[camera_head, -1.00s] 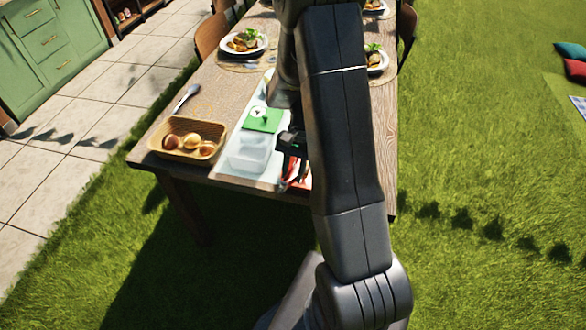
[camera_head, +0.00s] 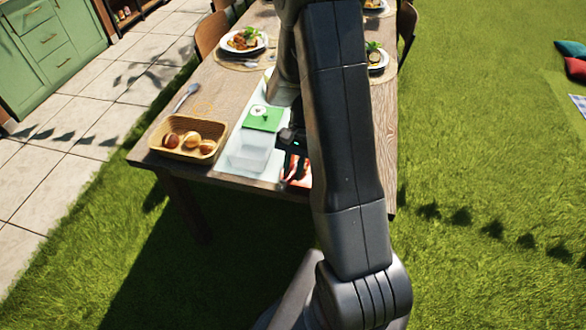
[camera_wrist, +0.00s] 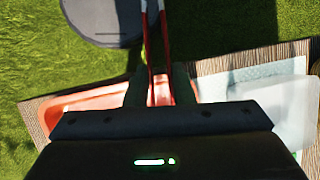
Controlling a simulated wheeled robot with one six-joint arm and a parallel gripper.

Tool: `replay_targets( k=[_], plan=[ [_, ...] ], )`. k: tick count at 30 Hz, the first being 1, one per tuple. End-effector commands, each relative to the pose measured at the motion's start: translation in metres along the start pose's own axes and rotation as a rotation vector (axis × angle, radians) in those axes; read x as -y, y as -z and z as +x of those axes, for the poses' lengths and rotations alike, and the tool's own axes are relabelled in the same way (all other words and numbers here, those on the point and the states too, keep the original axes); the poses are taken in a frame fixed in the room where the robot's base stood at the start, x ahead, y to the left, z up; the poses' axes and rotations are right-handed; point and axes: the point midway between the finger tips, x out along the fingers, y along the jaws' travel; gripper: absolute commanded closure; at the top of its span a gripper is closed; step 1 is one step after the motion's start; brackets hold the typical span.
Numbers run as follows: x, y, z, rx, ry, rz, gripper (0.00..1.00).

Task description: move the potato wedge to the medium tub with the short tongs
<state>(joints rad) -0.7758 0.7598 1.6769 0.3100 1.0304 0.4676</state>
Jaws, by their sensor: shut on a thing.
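My gripper (camera_wrist: 160,88) is shut on the red short tongs (camera_wrist: 147,45), seen in the wrist view. The two thin red arms of the tongs run close together up past the top edge, so their tips are out of view. An orange-red tray or tub (camera_wrist: 85,101) lies below my gripper; it shows partly in the head view, beside my arm. A clear tub (camera_head: 250,153) stands left of my gripper in the head view; a pale translucent container also shows at the right in the wrist view (camera_wrist: 284,108). I cannot make out the potato wedge or tell tub sizes.
A basket (camera_head: 158,143) with rolls stands left of the clear tub. A green square thing (camera_head: 263,119) lies behind the tub. Plates (camera_head: 244,40) of food are farther back on the wooden table (camera_head: 225,85). My arm hides the table's right part.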

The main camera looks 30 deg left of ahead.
Motion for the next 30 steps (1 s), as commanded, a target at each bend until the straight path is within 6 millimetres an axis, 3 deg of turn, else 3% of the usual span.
replay_targets(
  k=[3, 24, 30],
  plan=[
    [0.001, -0.008, -0.019, -0.001, 0.001, 0.0, 1.0],
    [0.003, -0.04, -0.097, -0.002, 0.001, -0.001, 1.0],
    [0.003, -0.043, -0.102, -0.001, 0.0, -0.001, 1.0]
  ],
)
